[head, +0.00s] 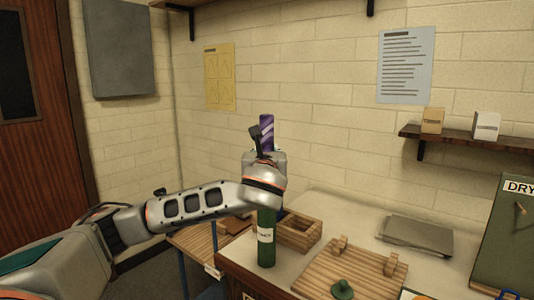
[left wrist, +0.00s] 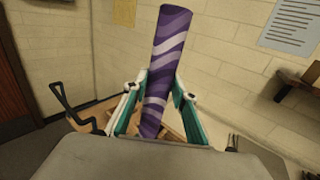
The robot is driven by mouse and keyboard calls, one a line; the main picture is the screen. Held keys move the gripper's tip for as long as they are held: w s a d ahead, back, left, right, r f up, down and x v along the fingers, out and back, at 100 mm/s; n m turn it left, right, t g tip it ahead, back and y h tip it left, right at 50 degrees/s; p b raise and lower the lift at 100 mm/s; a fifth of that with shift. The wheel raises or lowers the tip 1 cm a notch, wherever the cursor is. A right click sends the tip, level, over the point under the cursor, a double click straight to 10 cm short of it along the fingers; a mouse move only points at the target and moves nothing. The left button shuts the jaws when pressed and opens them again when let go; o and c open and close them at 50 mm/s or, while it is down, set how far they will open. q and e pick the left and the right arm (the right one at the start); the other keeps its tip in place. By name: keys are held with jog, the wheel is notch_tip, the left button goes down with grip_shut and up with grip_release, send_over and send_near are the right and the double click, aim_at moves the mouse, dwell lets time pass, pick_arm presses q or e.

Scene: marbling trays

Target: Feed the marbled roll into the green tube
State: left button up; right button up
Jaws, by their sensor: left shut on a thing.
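The marbled roll (head: 267,128), purple with pale wavy stripes, stands nearly upright above my left gripper (head: 265,158) in the head view. My left gripper is shut on it; in the left wrist view the roll (left wrist: 168,50) sits between the two fingers (left wrist: 155,108), leaning slightly. The green tube (head: 266,245), with a white label, stands upright on the bench below my left wrist. Its mouth is hidden behind the wrist. The roll's lower part is mostly hidden too, so I cannot tell how its lower end lies relative to the tube. My right gripper is out of view.
A wooden open box (head: 300,232) stands just behind the tube. A wooden cradle board (head: 345,272) with a green knobbed cap (head: 342,290) lies to the right. Grey sheets (head: 416,235) lie farther right on the bench (head: 350,215). A green drying board (head: 508,235) stands at the right edge.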

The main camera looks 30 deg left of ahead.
pick_arm(q)
jog(key=shift+f+b, duration=0.6)
jog(key=shift+f, duration=3.4)
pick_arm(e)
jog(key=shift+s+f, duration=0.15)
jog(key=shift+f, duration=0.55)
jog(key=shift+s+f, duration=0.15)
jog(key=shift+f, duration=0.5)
